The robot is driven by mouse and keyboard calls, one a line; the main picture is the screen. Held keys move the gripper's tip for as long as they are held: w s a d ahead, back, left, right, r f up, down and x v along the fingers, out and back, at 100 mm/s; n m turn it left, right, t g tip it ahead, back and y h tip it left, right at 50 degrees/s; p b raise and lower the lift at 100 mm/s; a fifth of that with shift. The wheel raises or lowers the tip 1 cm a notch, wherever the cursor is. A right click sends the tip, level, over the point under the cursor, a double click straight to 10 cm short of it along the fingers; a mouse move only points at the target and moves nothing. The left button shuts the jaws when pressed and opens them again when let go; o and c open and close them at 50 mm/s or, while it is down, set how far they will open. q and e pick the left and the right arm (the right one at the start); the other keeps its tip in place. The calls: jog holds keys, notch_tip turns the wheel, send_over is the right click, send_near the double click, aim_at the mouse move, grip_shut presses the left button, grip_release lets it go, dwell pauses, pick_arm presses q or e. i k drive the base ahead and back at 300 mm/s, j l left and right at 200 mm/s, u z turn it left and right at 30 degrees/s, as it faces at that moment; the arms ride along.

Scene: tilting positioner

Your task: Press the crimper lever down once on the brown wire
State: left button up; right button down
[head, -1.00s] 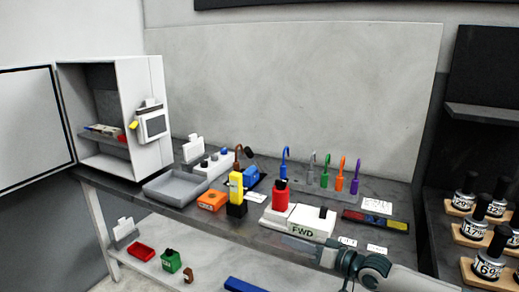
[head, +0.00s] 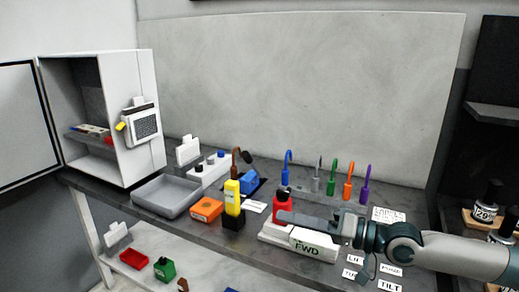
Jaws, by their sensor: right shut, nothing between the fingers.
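The brown wire (head: 236,158) stands up with a hooked, dark-tipped end at the back middle of the bench. A blue block (head: 249,182) on a dark pad sits beside its foot; I cannot tell for sure whether this is the crimper, and no lever shows clearly. My right gripper (head: 282,216) comes in from the right, shut and empty. The gripper is to the right of and nearer than the brown wire. My left gripper is not in view.
A yellow and black upright piece (head: 233,196) and an orange box (head: 207,209) stand left of the red cylinder. A grey tray (head: 166,197) lies further left. Coloured hooked wires (head: 331,180) stand at the back right. An open white cabinet (head: 130,75) stands at the left.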

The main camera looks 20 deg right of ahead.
aim_at(245, 156)
jog(key=i+l, duration=0.3)
jog(key=i, duration=0.15)
jog(key=i+l, duration=0.25)
jog(key=i, duration=0.15)
jog(key=i+l, duration=0.3)
jog(key=i, duration=0.15)
